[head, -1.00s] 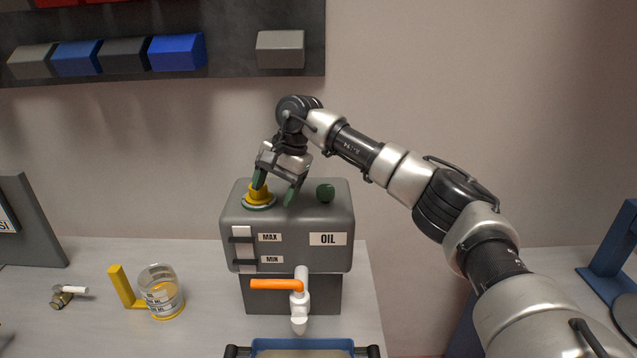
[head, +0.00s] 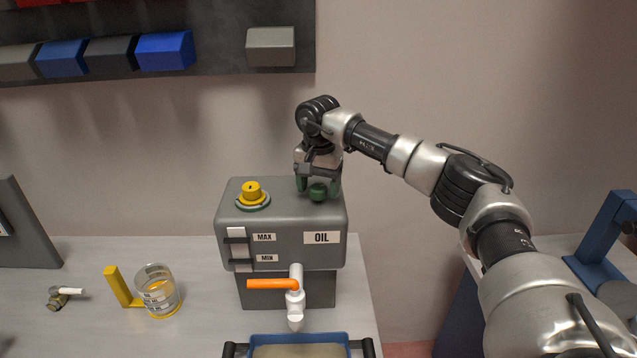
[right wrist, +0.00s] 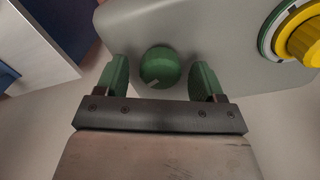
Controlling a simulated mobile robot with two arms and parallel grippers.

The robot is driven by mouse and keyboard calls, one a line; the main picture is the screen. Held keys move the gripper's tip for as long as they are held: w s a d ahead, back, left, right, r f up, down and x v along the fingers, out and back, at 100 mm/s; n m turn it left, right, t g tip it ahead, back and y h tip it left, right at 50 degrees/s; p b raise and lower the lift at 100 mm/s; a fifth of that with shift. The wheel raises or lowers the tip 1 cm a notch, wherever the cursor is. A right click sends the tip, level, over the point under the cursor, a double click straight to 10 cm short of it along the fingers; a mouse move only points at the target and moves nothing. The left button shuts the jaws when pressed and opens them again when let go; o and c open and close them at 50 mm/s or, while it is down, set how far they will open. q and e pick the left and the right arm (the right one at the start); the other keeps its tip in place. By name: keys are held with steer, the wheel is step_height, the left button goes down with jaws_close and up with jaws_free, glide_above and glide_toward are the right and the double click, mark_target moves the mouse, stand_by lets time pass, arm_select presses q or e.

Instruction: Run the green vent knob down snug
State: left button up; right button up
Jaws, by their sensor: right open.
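The green vent knob (head: 318,192) sits on top of the grey oil tank (head: 280,240), toward its right side. It is round with a small pale mark, seen in the right wrist view (right wrist: 160,66). My right gripper (head: 319,188) is at the knob from above, its green-padded fingers open on either side of it. In the right wrist view a gap shows between the knob and each fingertip (right wrist: 160,82). My left gripper is not in view.
A yellow cap (head: 252,192) on a green-and-white ring is on the tank's left top. An orange-handled tap (head: 290,286) is in front, above a blue tray (head: 300,340). A measuring jug (head: 158,290) stands left on the bench. A shelf of bins (head: 165,50) hangs above.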

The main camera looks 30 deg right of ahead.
steer(key=shift+f, duration=0.45)
steer(key=shift+c, duration=0.3)
steer(key=c, duration=0.9)
steer(key=shift+m, duration=0.3)
